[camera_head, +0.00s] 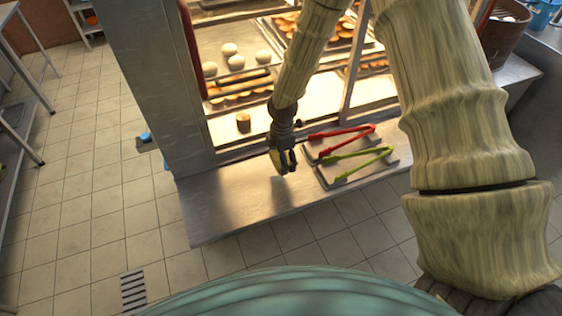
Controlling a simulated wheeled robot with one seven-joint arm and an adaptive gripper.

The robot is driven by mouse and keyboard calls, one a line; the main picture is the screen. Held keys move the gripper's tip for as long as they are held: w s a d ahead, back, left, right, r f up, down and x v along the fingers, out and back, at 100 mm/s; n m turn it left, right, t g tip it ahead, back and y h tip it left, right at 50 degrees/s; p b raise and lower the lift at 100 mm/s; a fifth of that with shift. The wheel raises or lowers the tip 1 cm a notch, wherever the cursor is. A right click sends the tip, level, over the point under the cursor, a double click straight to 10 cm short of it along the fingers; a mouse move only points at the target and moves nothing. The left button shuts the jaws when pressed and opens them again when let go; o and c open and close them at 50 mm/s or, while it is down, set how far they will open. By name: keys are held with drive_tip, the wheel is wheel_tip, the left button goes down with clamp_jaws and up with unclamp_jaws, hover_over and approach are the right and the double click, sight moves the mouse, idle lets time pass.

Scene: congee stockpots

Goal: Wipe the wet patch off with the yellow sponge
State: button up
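My gripper (284,165) is small in the head view, pointing down over the metal counter ledge (215,208) in front of the lit display case. A small yellow patch shows at its dark fingers; I cannot tell whether this is the yellow sponge or part of the gripper. Whether the fingers are open or shut is too small to make out. No separate sponge can be made out elsewhere. The ledge has a brighter sheen left of the gripper, but I cannot tell a wet patch from reflected light.
Red tongs (340,132) and green tongs (358,165) lie on trays just right of my gripper. The display case behind holds trays of buns and pastries (230,50). The left part of the ledge is clear. A floor drain (134,291) lies at the lower left.

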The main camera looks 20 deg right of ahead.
drive_tip(key=shift+r+p, duration=0.3)
drive_tip(key=shift+p, duration=0.6)
drive_tip(key=shift+p, duration=0.4)
